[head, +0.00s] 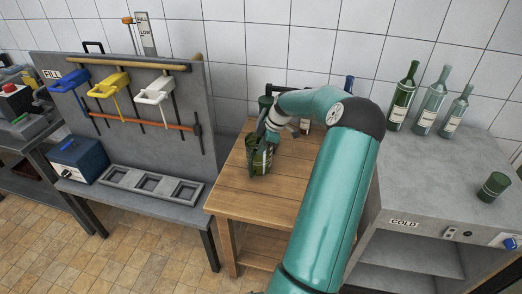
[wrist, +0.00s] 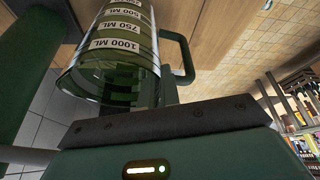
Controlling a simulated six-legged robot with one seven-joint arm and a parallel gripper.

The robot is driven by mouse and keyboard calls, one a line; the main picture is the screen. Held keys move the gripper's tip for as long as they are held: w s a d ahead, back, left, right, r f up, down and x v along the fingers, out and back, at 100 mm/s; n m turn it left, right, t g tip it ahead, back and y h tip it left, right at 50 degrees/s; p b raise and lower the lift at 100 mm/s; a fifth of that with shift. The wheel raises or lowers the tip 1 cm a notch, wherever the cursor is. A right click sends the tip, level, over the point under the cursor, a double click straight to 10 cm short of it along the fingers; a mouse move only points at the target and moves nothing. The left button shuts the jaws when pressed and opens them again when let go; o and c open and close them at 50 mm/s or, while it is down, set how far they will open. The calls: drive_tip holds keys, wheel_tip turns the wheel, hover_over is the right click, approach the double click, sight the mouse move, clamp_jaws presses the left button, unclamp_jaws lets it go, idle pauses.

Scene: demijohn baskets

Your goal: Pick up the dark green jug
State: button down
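A dark green glass jug (head: 261,158) with a pale label stands near the left edge of the wooden table (head: 232,188). In the wrist view the jug (wrist: 112,62) fills the upper left, with volume bands including 1000 ML, 750 ML and 500 ML and a dark loop handle at its right. My gripper (head: 266,137) is at the upper part of the jug in the head view. In the wrist view my gripper's fingers (wrist: 154,92) are close to the jug beside its handle. Whether they close on it cannot be told; the jug and arm hide the contact.
A dark green container (head: 265,101) stands behind my arm. A grey rack (head: 150,85) with blue, yellow and white holders stands left. The table's front is clear.

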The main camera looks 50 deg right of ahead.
drive_tip(key=shift+r, duration=1.45)
drive_tip(key=shift+s+d+r, duration=0.1)
drive_tip(key=shift+r, duration=0.2)
drive_tip(key=s+d, duration=1)
drive_tip(key=s, duration=0.4)
drive_tip(key=shift+d, duration=0.15)
drive_tip(key=shift+s, duration=0.15)
